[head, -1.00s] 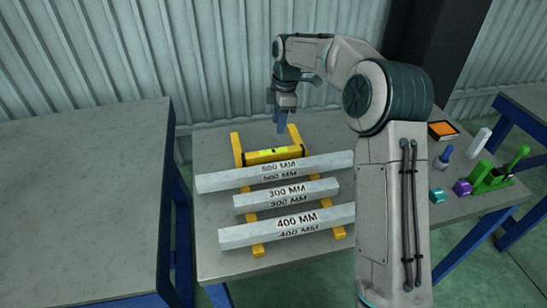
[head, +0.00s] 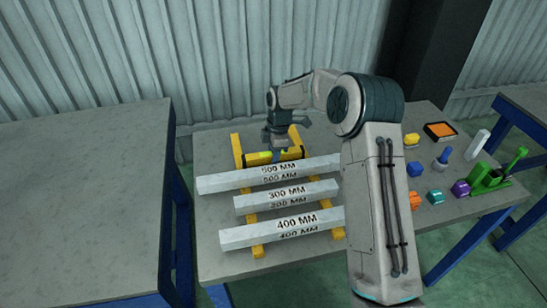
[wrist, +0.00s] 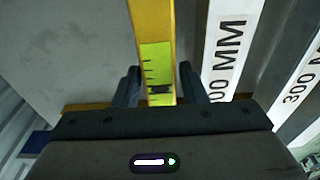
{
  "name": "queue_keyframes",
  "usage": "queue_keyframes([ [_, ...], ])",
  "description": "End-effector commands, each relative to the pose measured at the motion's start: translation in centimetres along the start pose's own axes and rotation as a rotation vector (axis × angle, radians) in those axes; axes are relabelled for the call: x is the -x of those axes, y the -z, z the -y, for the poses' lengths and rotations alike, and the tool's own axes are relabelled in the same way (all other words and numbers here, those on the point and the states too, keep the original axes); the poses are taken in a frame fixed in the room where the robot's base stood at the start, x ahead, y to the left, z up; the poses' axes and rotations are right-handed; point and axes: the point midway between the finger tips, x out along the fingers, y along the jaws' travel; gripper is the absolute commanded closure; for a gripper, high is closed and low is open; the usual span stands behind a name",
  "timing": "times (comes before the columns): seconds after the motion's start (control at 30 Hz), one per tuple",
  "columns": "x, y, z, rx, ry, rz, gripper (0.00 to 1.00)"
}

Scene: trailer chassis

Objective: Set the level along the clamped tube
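The level is a yellow bar with a green-yellow vial and dark ends. In the head view the level (head: 258,158) lies across the yellow rack, behind the 500 MM tube (head: 225,183). In the wrist view the level (wrist: 152,25) runs between the fingers of my gripper (wrist: 159,82), one finger on each side, with narrow gaps showing. My gripper (head: 277,151) is down over the level's middle, open. The 300 MM tube (head: 250,203) and 400 MM tube (head: 250,236) lie in front on the rack. I see no clamp on these three tubes.
The yellow rack (head: 237,150) stands on the grey table. At right are a green clamp-like tool (head: 488,180), a white bar (head: 478,144), an orange-topped tray (head: 440,130) and several small coloured parts. A bare table (head: 80,200) stands at left.

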Motion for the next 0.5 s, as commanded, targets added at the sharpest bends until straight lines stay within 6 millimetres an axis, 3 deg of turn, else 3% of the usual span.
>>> queue_keyframes([
  [0.17, -0.07, -0.01, 0.0, 0.0, 0.0, 0.0, 0.62],
  [0.33, -0.04, -0.01, -0.01, 0.0, 0.0, 0.0, 1.0],
  [0.5, 0.04, 0.01, -0.04, 0.0, -0.002, 0.0, 1.0],
])
